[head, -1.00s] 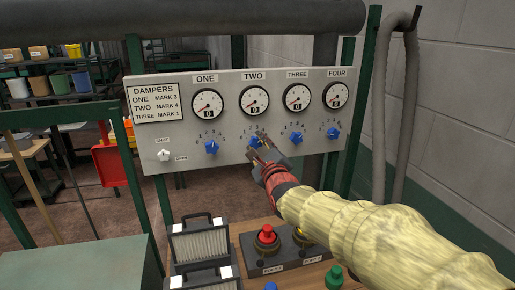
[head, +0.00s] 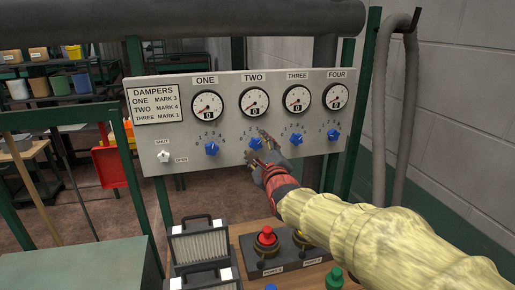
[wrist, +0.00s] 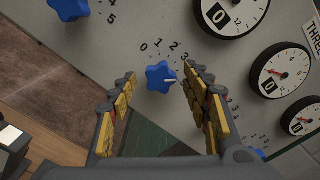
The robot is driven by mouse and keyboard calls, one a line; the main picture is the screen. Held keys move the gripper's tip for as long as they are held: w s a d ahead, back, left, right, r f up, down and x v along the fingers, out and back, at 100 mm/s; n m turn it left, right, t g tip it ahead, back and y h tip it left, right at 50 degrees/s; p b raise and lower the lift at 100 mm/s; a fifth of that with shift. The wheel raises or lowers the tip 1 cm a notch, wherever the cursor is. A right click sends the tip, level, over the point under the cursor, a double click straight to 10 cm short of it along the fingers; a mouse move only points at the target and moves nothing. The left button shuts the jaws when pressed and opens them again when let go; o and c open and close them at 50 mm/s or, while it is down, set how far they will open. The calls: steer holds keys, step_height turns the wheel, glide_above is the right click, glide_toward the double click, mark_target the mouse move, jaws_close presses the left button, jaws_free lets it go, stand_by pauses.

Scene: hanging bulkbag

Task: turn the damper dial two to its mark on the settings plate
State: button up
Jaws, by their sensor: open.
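Damper dial two (head: 256,144) is a blue lobed knob on the grey panel, below the gauge labelled TWO. In the wrist view the dial (wrist: 159,78) has a white pointer line aimed right, past the 3, toward the upper right finger. That finger hides the marks beyond 3. The settings plate (head: 157,104) at the panel's left reads TWO MARK 4. My gripper (head: 259,148) is open, with its fingers spread on either side of dial two. In the wrist view clear gaps show between the dial and both fingers (wrist: 158,98).
Dial one (head: 211,149) and dial three (head: 296,139) flank dial two, with dial four (head: 333,134) at the right. Below stand filter boxes (head: 200,243) and a red push button (head: 266,234).

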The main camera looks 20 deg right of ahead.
steer(key=s, duration=1.2)
steer(key=shift+w, duration=0.1)
